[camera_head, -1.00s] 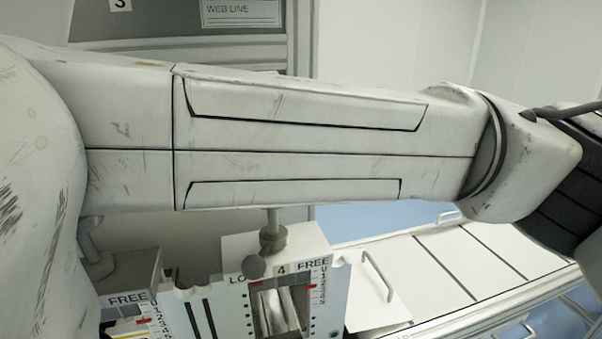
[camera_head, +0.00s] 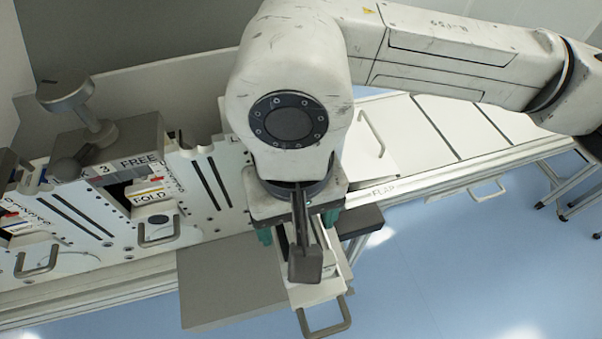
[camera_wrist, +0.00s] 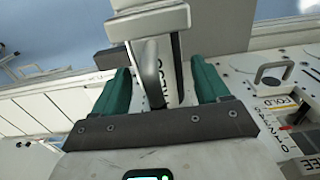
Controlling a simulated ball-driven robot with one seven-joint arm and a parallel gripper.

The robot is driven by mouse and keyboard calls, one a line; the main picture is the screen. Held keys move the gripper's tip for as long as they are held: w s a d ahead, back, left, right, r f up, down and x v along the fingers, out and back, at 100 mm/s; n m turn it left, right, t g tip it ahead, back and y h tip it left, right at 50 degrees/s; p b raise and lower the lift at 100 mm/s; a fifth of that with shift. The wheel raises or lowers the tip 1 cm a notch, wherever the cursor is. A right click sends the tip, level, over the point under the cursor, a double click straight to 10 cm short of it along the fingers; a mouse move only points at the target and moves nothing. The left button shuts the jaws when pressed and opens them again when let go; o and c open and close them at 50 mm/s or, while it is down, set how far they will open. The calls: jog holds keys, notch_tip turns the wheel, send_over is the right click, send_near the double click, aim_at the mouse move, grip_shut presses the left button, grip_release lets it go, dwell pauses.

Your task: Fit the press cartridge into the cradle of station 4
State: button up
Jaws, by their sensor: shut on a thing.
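My gripper (camera_head: 298,226) is in front of the bench in the head view, its teal fingers on both sides of the press cartridge (camera_head: 316,294). The cartridge has a pale body with a grey loop handle at its lower end. In the wrist view, the gripper (camera_wrist: 162,84) has the cartridge (camera_wrist: 178,72) between its teal fingers, with part of a PRESS label showing. The cartridge is held out over a grey shelf and the floor. The station 4 cradle is hidden behind my arm and gripper in the head view.
Station 3 (camera_head: 125,135), marked FREE, stands to the left with a FOLD cartridge (camera_head: 158,230) in it. A grey flat shelf (camera_head: 225,285) juts out below the bench front. A pale bench top (camera_head: 450,130) runs right. Blue floor (camera_head: 450,260) is open at right.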

jog(key=shift+w+d+f+p, duration=0.2)
jog(key=shift+f+p, duration=0.25)
jog(key=shift+f, duration=0.3)
jog(key=shift+w+d+f+p, duration=0.15)
jog(key=shift+f+p, duration=0.3)
jog(key=shift+f, duration=0.9)
jog(key=shift+f, duration=0.2)
jog(key=o, duration=1.4)
jog(key=shift+r, duration=0.2)
notch_tip(320, 180, up, 12)
jog(key=b, duration=0.3)
